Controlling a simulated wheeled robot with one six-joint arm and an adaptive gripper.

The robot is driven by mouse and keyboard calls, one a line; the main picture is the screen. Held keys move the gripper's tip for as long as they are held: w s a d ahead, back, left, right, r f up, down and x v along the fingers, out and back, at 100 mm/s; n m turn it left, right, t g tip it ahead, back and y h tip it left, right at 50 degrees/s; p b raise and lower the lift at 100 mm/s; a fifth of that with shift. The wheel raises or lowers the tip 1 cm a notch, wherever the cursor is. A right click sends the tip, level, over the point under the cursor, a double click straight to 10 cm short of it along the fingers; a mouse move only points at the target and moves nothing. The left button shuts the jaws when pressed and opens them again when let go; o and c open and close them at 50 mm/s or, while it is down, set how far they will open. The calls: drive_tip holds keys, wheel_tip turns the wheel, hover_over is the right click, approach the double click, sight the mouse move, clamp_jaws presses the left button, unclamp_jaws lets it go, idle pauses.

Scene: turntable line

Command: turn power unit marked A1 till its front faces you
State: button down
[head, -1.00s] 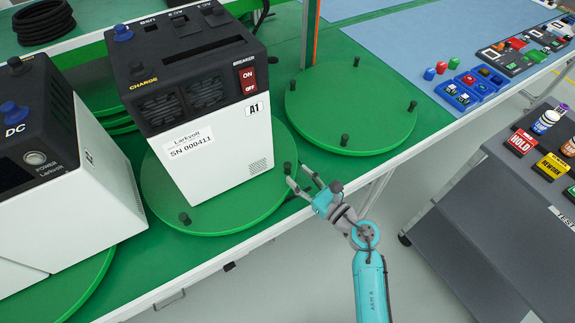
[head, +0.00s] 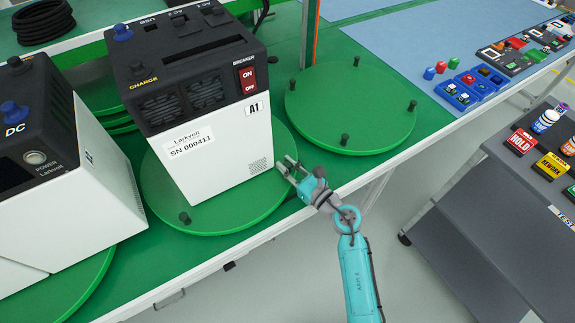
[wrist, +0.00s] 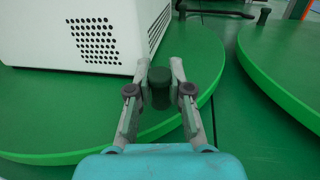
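The power unit marked A1 (head: 215,150) is a white box with a black top, standing on a green turntable (head: 240,213). The side toward me shows vents, a CHARGE mark, a red breaker switch, the A1 tag and a label SN 000411. Its white corner with a round hole grid also shows in the wrist view (wrist: 85,35). My gripper (head: 286,162) is at the turntable's right rim. In the wrist view my gripper's fingers (wrist: 160,68) stand on either side of a dark upright peg (wrist: 160,90). I cannot tell whether they press on it.
A second unit (head: 70,190) stands close on the left. An empty green turntable (head: 350,105) with several pegs lies to the right. Blue trays with small parts (head: 465,90) and a grey stand with signs (head: 500,200) are further right. Another peg (head: 185,217) stands on the near rim.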

sight(287, 140)
drive_tip(key=shift+w+d+y, duration=0.15)
drive_tip(key=shift+w+y, duration=0.15)
drive_tip(key=shift+w, duration=0.15)
drive_tip(key=w+n+g+y, duration=0.1)
drive_tip(key=w, duration=0.2)
drive_tip(key=w+n+g, duration=0.1)
drive_tip(key=w, duration=0.2)
drive_tip(key=w+n+g+y, duration=0.1)
drive_tip(key=w+g, duration=0.1)
drive_tip(key=w, duration=0.1)
drive_tip(key=shift+w+a+y, duration=0.2)
drive_tip(key=shift+y, duration=0.1)
drive_tip(key=shift+w+a, duration=0.2)
drive_tip(key=shift+w, duration=0.6)
drive_tip(key=c, duration=1.1)
unclamp_jaws()
drive_tip(key=shift+o, duration=0.2)
